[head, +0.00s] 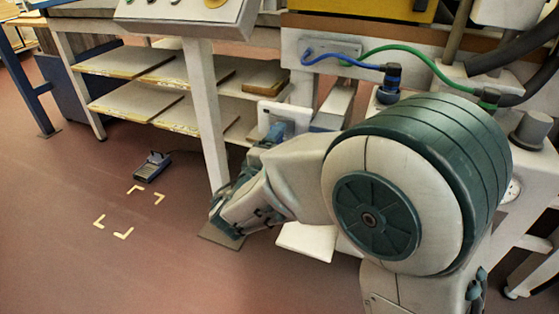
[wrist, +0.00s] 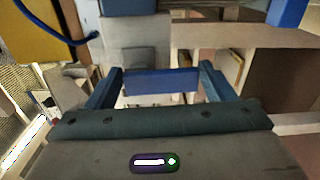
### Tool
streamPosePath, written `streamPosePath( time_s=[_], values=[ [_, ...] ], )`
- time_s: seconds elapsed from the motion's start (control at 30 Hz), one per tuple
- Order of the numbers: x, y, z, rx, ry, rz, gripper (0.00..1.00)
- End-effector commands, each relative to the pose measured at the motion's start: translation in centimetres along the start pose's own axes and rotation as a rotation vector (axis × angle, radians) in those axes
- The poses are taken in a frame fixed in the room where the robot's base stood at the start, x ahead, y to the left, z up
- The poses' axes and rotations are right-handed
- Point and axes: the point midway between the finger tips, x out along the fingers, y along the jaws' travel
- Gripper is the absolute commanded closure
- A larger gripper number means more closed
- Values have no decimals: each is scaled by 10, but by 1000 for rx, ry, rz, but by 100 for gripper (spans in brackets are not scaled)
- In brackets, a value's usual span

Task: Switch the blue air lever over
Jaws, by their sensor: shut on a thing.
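In the wrist view the blue air lever (wrist: 160,81) shows as a flat blue bar lying crosswise between the two fingers of my gripper (wrist: 161,83). The fingers are shut on it, one at each end. A pale grey box stands behind the bar. In the head view my gripper (head: 275,133) is low, in front of a pale plate (head: 290,112) under the machine's edge. My own wrist and arm cover much of this spot, so the lever's angle cannot be told there.
A blue hose (head: 333,58) and a green hose (head: 408,50) run above my arm. A white table leg (head: 206,115) stands just left of my gripper, with shelves (head: 130,62) behind it. A foot pedal (head: 152,166) lies on the floor at left, where floor is open.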

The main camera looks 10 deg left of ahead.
Motion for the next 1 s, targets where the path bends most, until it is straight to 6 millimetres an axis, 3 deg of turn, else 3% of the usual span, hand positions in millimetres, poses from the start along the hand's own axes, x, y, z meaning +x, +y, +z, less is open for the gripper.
streamPosePath(
  time_s=[0.7, 0.73, 0.8, 1.0],
  values=[
    [0, 0, -3, 65, 3, -2, 65],
    [0, 0, -3, 65, 3, -2, 18],
    [0, 0, -3, 65, 3, -2, 2],
    [0, -1, -2, 63, 0, -1, 2]
  ],
)
